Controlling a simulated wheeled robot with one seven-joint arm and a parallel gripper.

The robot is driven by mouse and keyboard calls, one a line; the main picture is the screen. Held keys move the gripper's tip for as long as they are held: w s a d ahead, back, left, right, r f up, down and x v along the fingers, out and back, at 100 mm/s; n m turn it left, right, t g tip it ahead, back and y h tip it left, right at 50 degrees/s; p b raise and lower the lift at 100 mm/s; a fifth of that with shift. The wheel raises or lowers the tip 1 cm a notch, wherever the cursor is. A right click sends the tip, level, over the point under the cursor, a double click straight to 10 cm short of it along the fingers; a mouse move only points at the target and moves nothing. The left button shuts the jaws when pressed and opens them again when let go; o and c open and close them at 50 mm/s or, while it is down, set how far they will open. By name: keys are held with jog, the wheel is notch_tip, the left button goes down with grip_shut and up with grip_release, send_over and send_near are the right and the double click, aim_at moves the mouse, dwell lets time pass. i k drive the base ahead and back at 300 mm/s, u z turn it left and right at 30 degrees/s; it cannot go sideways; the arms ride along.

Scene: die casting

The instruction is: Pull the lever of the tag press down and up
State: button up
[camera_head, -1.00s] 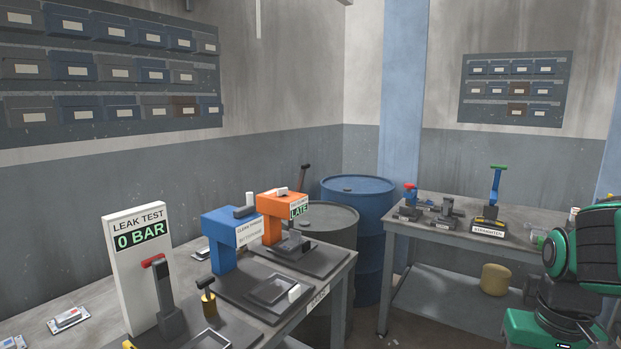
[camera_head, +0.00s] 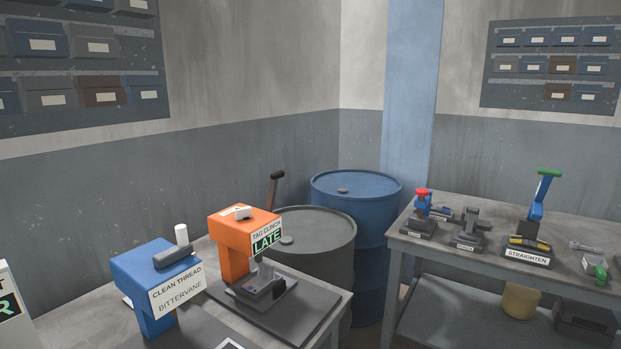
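The tag press appears to be the orange machine (camera_head: 232,240) labelled "TAG CLINCH", with a green "LATE" display, on the left bench. A lever (camera_head: 273,190) with a brown shaft and dark grip stands up behind its right side. Its lower end is hidden by the press, so I cannot see where it joins. A dark grey block with a small fixture (camera_head: 265,284) sits under the orange head. My gripper is not in view.
A blue "CLEAN THREAD" machine (camera_head: 155,275) stands left of the press. A grey drum (camera_head: 318,232) and blue drum (camera_head: 355,205) stand behind the bench. A second bench (camera_head: 450,258) on the right holds several small lever tools. Floor shows between the benches.

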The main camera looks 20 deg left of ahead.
aim_at(274, 177)
jog(key=u, duration=0.45)
jog(key=i, duration=1.1)
jog(key=u, duration=0.8)
